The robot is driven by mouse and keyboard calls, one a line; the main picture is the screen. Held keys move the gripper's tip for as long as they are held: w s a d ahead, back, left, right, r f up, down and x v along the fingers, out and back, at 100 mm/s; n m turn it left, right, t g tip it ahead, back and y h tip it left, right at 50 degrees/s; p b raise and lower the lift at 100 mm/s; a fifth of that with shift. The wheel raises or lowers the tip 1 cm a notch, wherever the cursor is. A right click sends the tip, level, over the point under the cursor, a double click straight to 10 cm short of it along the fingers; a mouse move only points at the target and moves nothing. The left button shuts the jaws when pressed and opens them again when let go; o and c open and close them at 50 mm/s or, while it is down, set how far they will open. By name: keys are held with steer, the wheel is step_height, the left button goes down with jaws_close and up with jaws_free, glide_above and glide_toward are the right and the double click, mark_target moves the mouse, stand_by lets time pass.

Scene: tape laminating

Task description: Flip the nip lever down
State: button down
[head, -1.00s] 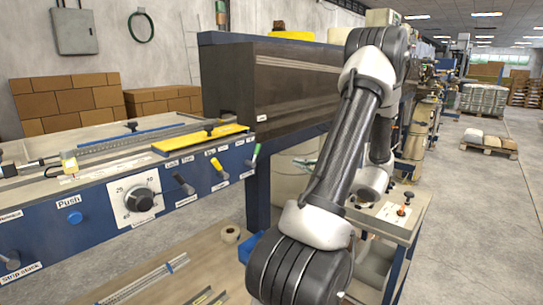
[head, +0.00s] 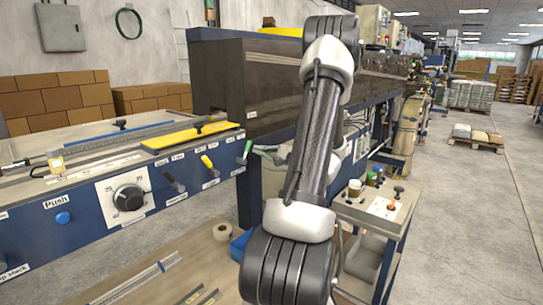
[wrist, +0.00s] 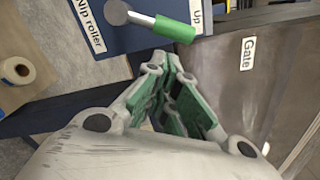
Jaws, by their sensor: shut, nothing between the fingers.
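The nip lever has a green grip (wrist: 174,28) on a metal shaft with a round grey pivot. In the wrist view it lies beside the "Up" label (wrist: 196,14), with the "Nip roller" label (wrist: 90,24) on the pivot's other side. In the head view its green grip (head: 247,148) points upward at the right end of the blue panel. My gripper (wrist: 170,62) is shut and empty, its green-padded fingers just below the green grip in the wrist view. A small gap seems to separate them. My arm hides most of the gripper in the head view.
Black (head: 173,181) and yellow-handled (head: 208,163) levers and a dial (head: 128,197) sit left on the panel. A dark housing marked "Gate" (wrist: 248,53) stands beside the lever. A tape roll (head: 222,232) lies on the lower shelf. A small cart (head: 385,208) stands right.

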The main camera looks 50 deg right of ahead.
steer(key=shift+a+r, duration=0.25)
steer(key=shift+a, duration=0.1)
steer(key=shift+a+r+n, duration=0.2)
steer(key=shift+r+n, duration=0.15)
steer(key=shift+n, duration=0.35)
steer(key=a+r+n, duration=0.1)
steer(key=n, duration=0.2)
steer(key=a+r+n, duration=0.1)
steer(key=a+n, duration=0.1)
steer(key=n, duration=0.1)
steer(key=a+r+n, duration=0.1)
steer(key=n, duration=0.2)
steer(key=shift+s+a, duration=0.15)
steer(key=shift+a, duration=0.45)
steer(key=shift+a, duration=0.1)
steer(key=shift+r, duration=0.15)
stand_by(0.5)
